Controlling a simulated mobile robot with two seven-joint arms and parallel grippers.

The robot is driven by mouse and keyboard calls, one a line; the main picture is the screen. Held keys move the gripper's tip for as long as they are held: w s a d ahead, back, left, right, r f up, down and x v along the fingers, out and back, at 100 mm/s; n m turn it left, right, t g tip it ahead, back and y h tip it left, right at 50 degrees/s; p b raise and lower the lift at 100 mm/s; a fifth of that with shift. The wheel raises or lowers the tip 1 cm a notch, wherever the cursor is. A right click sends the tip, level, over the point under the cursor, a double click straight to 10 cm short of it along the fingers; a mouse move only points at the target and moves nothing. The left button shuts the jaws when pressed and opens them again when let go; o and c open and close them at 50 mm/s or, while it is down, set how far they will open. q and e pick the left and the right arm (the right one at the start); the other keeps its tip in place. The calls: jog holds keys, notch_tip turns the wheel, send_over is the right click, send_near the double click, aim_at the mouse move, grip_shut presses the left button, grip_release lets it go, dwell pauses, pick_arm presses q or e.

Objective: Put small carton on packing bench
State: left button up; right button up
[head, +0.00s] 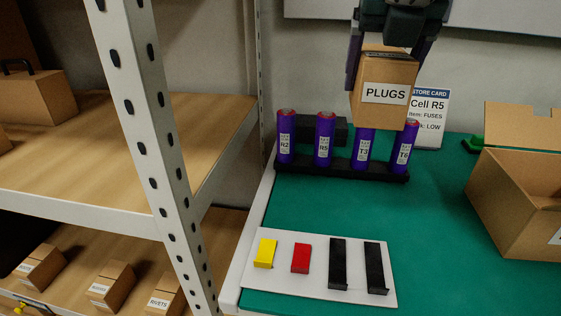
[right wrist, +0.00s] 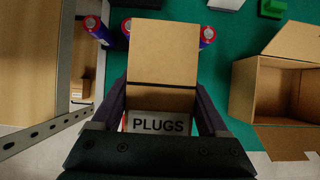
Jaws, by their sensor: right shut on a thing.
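The small carton (head: 384,95) is a brown box with a white PLUGS label. My right gripper (head: 389,62) is shut on it, one finger on each side, and holds it up in front of the row of purple cylinders. In the right wrist view the carton (right wrist: 162,80) sits between the two fingers (right wrist: 160,115), its label partly hidden by the gripper body. The packing bench (head: 440,210) has a green top and lies below and around the carton. My left gripper is not in view.
Purple cylinders (head: 325,140) stand in a black rack at the bench's back left. A white board (head: 318,285) holds yellow, red and black pieces. An open box (head: 520,195) is at right. A shelf rack (head: 150,110) with cartons stands left. Green surface is clear mid-bench.

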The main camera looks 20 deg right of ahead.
notch_tip(320, 180, down, 15)
jog(key=b, duration=0.4)
jog(key=shift+r, duration=0.1)
notch_tip(320, 180, down, 4)
jog(key=shift+f+b, duration=0.15)
jog(key=shift+b, duration=0.65)
